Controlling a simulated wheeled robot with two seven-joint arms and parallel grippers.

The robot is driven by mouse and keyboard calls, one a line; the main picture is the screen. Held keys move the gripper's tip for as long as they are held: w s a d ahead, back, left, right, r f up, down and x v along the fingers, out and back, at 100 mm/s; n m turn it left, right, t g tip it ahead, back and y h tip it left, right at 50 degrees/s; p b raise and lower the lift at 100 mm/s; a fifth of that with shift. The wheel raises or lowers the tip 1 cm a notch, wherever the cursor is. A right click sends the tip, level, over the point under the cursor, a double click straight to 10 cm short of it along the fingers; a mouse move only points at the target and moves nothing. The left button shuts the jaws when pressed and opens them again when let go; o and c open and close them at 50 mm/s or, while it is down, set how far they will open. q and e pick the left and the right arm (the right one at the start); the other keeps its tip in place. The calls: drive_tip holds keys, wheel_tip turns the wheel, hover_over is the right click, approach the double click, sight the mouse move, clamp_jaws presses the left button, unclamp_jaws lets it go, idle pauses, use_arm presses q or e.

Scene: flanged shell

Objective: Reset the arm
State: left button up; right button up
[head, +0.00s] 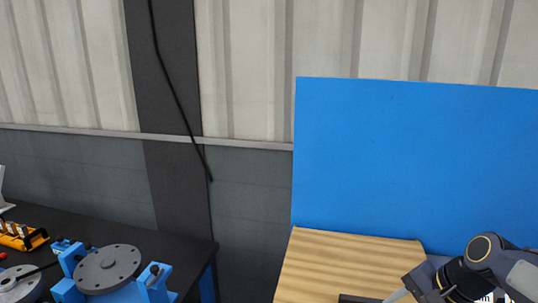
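My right arm comes in at the lower right corner. The dark body of my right gripper (398,296) is at the bottom edge, over or in front of the wooden surface; its fingers are mostly cut off by the frame, so I cannot tell their opening. My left arm and gripper are not in view. A round grey flanged disc (107,268) sits among blue fixture blocks (154,281) on the black table at the lower left. A second grey round part (15,287) is partly cut off at the left edge.
The black table (185,255) also holds a yellow-orange holder (20,236) at the far left. A light wooden surface (345,262) with a tall blue panel (415,155) behind it stands at right. A gap separates the two. A corrugated wall with a hanging black cable (172,90) is behind.

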drive_tip(key=s+a+f+n+t, duration=0.1)
drive_tip(key=s+a+f+n, duration=0.1)
drive_tip(key=s+n, duration=0.3)
drive_tip(key=s+a+f+n+t, duration=0.1)
drive_tip(key=s+a+n, duration=0.2)
drive_tip(key=s, duration=0.8)
drive_tip(key=shift+s+a+f+n+h, duration=0.35)
drive_tip(key=shift+s+a+n+h, duration=0.05)
drive_tip(key=shift+n, duration=0.5)
drive_tip(key=shift+c, duration=0.9)
drive_tip(key=shift+s+d, duration=0.1)
